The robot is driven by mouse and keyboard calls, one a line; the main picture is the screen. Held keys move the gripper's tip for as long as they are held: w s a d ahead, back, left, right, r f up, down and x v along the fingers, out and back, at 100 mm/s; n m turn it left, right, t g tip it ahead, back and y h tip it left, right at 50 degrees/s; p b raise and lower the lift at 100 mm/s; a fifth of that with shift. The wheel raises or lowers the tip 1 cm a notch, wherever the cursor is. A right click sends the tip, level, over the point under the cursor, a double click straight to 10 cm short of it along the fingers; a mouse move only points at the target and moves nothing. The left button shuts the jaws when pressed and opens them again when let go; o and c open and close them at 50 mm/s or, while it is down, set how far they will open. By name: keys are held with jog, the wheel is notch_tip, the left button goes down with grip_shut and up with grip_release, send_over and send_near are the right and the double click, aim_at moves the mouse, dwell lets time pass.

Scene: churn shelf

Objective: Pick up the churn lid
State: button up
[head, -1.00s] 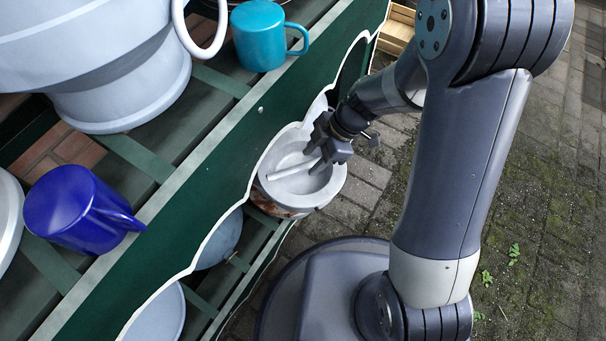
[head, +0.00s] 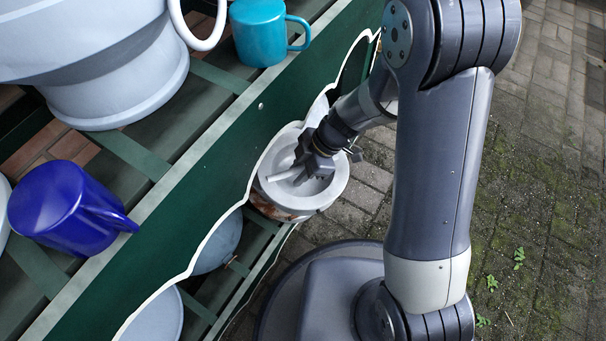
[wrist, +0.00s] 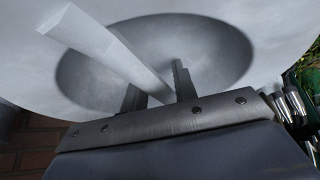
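The churn lid (head: 333,187) is a pale grey round dish with a sunken middle and a straight bar handle (head: 283,175) across it. It sits at the lower shelf's edge, and a rust-stained body shows under it. In the wrist view the lid (wrist: 215,30) fills the top and its bar handle (wrist: 100,45) slants down to the fingers. My gripper (head: 309,172) is over the lid's hollow. In the wrist view its fingers (wrist: 156,88) are apart, one on each side of the handle's near end. Contact with the bar cannot be made out.
A green shelf board (head: 190,200) with a wavy white edge runs close beside the lid. Paving (head: 540,150) lies open to the right.

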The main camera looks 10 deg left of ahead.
grip_shut()
dwell(0.4)
